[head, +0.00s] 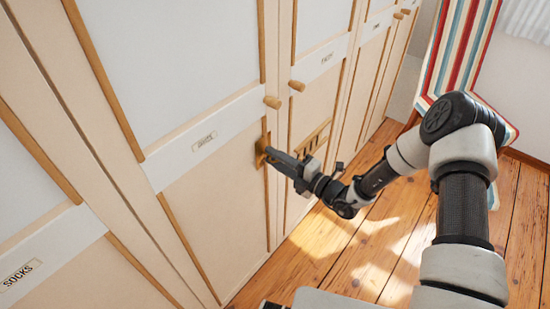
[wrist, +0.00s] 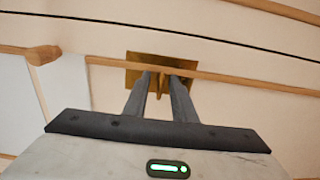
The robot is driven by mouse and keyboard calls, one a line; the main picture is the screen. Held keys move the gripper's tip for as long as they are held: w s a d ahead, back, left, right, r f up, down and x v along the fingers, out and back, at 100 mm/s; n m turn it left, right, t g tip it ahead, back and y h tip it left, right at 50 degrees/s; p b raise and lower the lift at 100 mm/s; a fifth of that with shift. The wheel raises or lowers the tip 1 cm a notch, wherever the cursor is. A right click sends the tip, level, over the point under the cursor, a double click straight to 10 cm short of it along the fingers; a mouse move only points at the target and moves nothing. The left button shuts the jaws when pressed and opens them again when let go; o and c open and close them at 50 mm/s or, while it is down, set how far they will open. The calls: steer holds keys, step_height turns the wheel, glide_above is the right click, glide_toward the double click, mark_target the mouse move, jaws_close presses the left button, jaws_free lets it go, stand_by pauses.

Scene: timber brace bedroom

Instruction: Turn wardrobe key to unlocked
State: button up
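The wardrobe (head: 215,178) is cream with wooden trim and stands on the left in the head view. A brass lock plate (head: 260,150) sits at the edge of one door, below a round wooden knob. It also shows in the wrist view (wrist: 135,72). A small brass key (wrist: 162,86) stands out from the plate. My gripper (wrist: 161,80) reaches the plate with its two grey fingers on either side of the key. The fingers look apart, with a narrow gap; contact with the key is hard to tell. In the head view the gripper hides the key.
Wooden knobs (head: 272,102) stick out from the doors, just above my gripper. A second brass-coloured fitting (head: 315,138) is on the neighbouring door. A striped fabric (head: 462,50) hangs at the right. The plank floor (head: 345,245) is clear beside the wardrobe.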

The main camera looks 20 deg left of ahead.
jaws_close()
stand_by(0.3)
steer(key=n, duration=0.3)
steer(key=shift+n+b, duration=0.3)
steer(key=shift+n, duration=0.1)
steer(key=n, duration=0.3)
steer(key=shift+n, duration=0.4)
steer(key=n, duration=0.5)
steer(key=shift+b, duration=0.35)
steer(key=n, duration=0.5)
steer(key=shift+b, duration=0.3)
